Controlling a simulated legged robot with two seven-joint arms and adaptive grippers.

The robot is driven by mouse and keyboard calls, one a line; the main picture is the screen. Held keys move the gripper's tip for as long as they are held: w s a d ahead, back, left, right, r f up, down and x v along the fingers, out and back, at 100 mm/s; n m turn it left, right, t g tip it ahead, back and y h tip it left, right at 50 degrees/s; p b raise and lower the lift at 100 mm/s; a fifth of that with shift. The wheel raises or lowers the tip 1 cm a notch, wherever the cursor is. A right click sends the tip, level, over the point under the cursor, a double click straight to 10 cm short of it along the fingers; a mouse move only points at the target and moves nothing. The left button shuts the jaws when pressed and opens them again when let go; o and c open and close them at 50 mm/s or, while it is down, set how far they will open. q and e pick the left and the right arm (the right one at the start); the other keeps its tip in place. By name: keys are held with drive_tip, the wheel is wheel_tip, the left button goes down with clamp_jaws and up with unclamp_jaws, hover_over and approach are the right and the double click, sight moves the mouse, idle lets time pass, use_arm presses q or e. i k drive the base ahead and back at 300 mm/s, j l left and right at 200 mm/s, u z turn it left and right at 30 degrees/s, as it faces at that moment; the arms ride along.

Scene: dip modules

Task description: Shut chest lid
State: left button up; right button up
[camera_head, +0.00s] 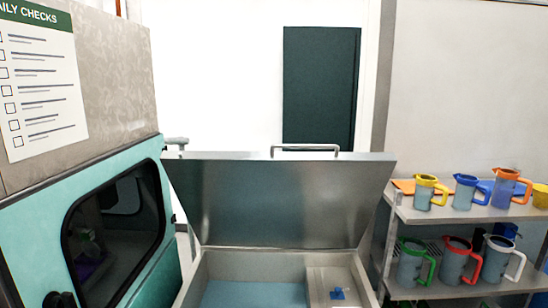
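A metal chest (196,283) stands at the bottom middle of the head view. Its steel lid (283,203) is raised and leans back, with the inner face turned toward me. A pale bar handle (305,147) runs along the lid's top edge. Inside the chest is a blue floor area (253,295) and, at the right, a lighter raised part with a small blue item (337,293) on it. The chest's near side is cut off by the frame. Neither of my grippers shows in this view.
A teal cabinet (140,235) with a dark window stands close on the left, below a checklist sheet (38,80). On the right, a metal rack (460,212) holds several coloured jugs on two levels. A dark panel (320,88) is on the wall behind.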

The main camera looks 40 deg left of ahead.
sight(272, 200)
drive_tip(key=u, duration=0.3)
drive_tip(key=i+l+u, duration=0.1)
drive_tip(key=l+u, duration=0.15)
drive_tip(key=u, duration=0.2)
drive_tip(key=i+l+u, duration=0.1)
drive_tip(key=l+u, duration=0.5)
drive_tip(key=u, duration=0.25)
